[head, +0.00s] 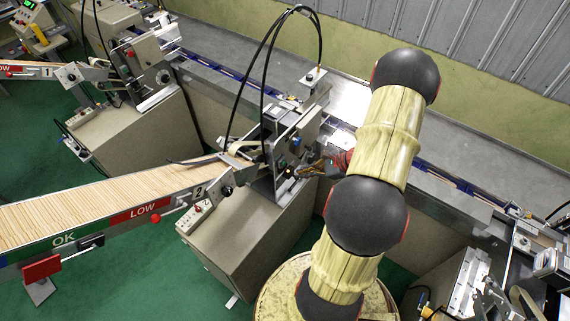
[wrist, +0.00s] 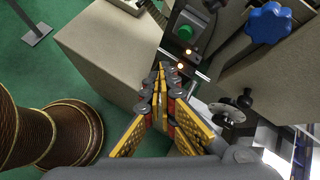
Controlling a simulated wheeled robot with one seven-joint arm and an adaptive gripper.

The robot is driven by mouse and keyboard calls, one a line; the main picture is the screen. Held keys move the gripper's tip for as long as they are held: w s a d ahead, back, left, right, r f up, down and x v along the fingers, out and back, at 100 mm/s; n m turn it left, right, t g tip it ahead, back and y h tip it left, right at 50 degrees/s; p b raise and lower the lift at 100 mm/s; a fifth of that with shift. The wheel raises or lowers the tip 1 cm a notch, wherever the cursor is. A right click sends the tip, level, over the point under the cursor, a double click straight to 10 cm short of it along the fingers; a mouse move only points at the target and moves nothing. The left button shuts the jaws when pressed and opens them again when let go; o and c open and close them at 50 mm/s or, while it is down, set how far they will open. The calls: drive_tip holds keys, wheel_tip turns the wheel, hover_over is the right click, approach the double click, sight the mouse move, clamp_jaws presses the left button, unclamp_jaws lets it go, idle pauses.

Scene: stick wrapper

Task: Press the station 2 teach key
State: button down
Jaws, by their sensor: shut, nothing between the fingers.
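Station 2 (head: 272,150), marked with a "2" on its stick feeder, stands in the middle of the head view. I cannot read any label, so I cannot tell which one is the teach key. My gripper (wrist: 160,68) is shut and empty, its yellow fingers together. Its tips appear just below-left of the panel's lower end; contact cannot be told. In the head view my gripper (head: 304,171) is at the station's right side.
A blue knob (wrist: 269,22) and a black knob on a metal disc (wrist: 232,110) stand right of the fingers. The stick feeder (head: 110,205) runs left from station 2. Station 1 (head: 125,55) is behind left. A conveyor (head: 350,100) runs behind. Green floor lies in front.

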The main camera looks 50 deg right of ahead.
drive_tip(key=shift+w+a+b, duration=0.2)
drive_tip(key=shift+w+b, duration=0.15)
drive_tip(key=shift+w, duration=1.65)
drive_tip(key=shift+w, duration=0.15)
drive_tip(key=shift+w+a, duration=0.1)
drive_tip(key=shift+w, duration=0.15)
drive_tip(key=shift+w+b, duration=0.45)
drive_tip(key=shift+w, duration=0.05)
idle(0.7)
drive_tip(key=shift+s, duration=0.9)
drive_tip(key=s, duration=0.5)
drive_tip(key=shift+d, duration=0.35)
